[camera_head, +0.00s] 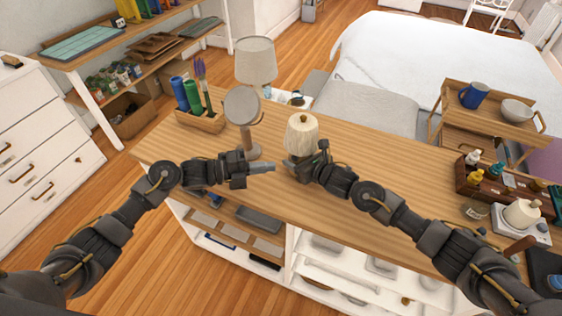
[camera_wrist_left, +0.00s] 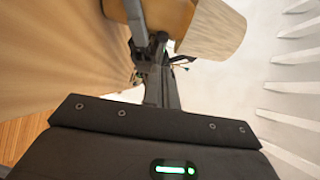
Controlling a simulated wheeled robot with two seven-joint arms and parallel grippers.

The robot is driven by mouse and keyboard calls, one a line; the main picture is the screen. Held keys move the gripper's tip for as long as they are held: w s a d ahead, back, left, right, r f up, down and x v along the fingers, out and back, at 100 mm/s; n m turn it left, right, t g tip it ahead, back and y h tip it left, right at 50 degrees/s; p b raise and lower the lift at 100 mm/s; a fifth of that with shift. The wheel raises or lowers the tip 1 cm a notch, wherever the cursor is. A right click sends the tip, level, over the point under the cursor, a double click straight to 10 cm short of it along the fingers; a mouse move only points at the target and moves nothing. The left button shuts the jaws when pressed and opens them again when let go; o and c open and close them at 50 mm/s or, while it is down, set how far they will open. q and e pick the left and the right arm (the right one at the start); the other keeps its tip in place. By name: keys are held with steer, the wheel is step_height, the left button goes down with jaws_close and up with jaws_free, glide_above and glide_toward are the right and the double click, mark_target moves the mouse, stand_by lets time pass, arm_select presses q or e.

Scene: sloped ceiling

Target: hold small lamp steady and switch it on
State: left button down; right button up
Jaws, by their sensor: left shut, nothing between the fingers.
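The small lamp (camera_head: 302,131), with a pleated cream shade and a small knob on top, stands upright on the wooden counter (camera_head: 350,205). My right gripper (camera_head: 304,162) is at the lamp's lower part, just under the shade. The lamp's base and switch are hidden there, and I cannot tell whether the fingers grip it. My left gripper (camera_head: 268,168) is shut and empty, a little left of the lamp, its tip pointing toward the lamp's lower part and apart from it. In the left wrist view its fingers (camera_wrist_left: 160,75) are together, with a beige shade beyond them.
A round mirror (camera_head: 242,107) on a stand is just behind my left gripper. A larger lamp (camera_head: 256,62) stands behind it. A wooden pen tray (camera_head: 200,120) is at the counter's left end. A box of bottles (camera_head: 480,188) sits at the right. The counter between is mostly clear.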

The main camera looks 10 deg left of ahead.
arm_select(q)
steer(key=v, duration=0.5)
steer(key=shift+s+a, duration=0.15)
steer(key=shift+a, duration=0.2)
arm_select(e)
steer(key=shift+w+d, duration=0.2)
steer(key=o, duration=1.3)
steer(key=v, duration=1.2)
steer(key=shift+a, duration=0.1)
